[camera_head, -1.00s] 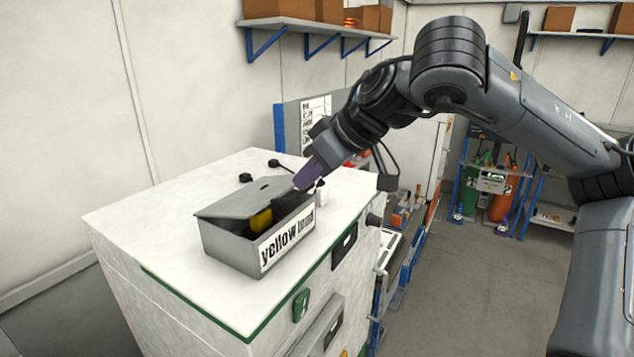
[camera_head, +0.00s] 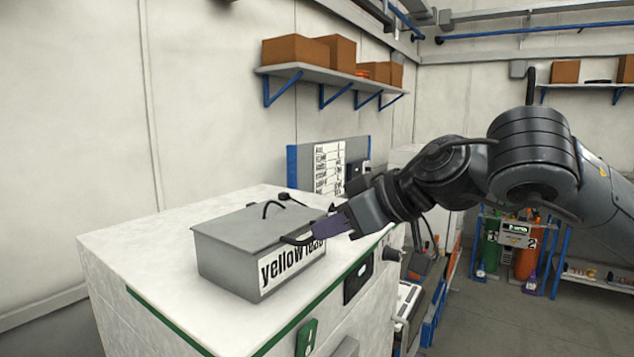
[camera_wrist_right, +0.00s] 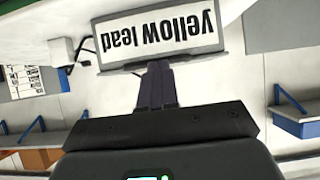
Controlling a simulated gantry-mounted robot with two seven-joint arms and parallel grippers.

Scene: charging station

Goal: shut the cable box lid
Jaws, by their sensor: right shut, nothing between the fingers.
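The grey cable box (camera_head: 222,268) stands on the white cabinet top with its "yellow lead" label facing front. Its lid (camera_head: 245,226) lies flat over the box and looks closed. The label also shows upside down in the right wrist view (camera_wrist_right: 160,40). My right gripper (camera_head: 314,236) is shut and empty, its fingertips at the box's right end by the upper front edge. In the wrist view the fingers reach the lid edge just beside the label; I cannot tell whether they touch it. My left gripper is not in view.
The white cabinet top (camera_head: 130,238) is clear to the left of the box. Black cables (camera_head: 285,197) lie behind and across the box's far side. A panel with a printed sheet (camera_head: 328,167) stands behind. A shelf (camera_head: 320,75) with cardboard boxes hangs on the wall.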

